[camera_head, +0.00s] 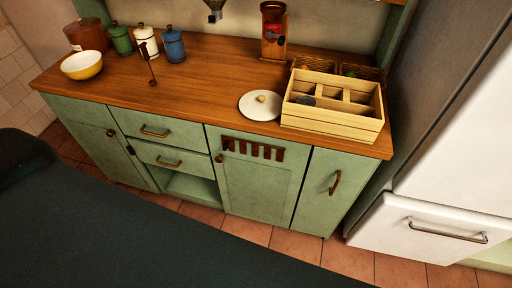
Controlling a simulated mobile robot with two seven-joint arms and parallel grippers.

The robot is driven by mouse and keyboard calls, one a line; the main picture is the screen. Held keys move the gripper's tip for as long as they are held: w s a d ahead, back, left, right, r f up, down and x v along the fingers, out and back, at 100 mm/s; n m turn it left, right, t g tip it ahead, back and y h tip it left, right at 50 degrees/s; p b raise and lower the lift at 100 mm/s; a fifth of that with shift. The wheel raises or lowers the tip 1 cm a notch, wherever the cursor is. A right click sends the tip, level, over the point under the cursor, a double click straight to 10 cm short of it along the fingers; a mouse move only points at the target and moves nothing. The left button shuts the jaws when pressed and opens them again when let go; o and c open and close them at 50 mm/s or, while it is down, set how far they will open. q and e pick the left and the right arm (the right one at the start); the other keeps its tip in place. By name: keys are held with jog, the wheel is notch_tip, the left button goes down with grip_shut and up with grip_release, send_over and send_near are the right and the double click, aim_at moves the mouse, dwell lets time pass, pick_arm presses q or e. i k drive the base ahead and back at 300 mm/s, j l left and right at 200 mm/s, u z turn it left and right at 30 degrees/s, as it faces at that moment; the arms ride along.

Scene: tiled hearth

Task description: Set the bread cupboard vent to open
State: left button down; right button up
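The bread cupboard vent (253,149) seems to be the row of dark reddish-brown upright slots near the top of the green middle cupboard door (255,188). Green strips stand between the slots. A small dark tab (230,146) shows at the left end of the row. At this size I cannot tell whether the slots are open or covered from behind. The door is shut, with a small brown knob (219,158) at its upper left. Neither of my grippers shows in the head view.
A white appliance drawer (430,232) stands at right. A dark surface fills the lower left.

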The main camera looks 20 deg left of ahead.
aim_at(227, 142)
jog(key=i+l+u, duration=0.15)
jog(key=u, duration=0.25)
jog(key=i+l+u, duration=0.25)
jog(key=u, duration=0.2)
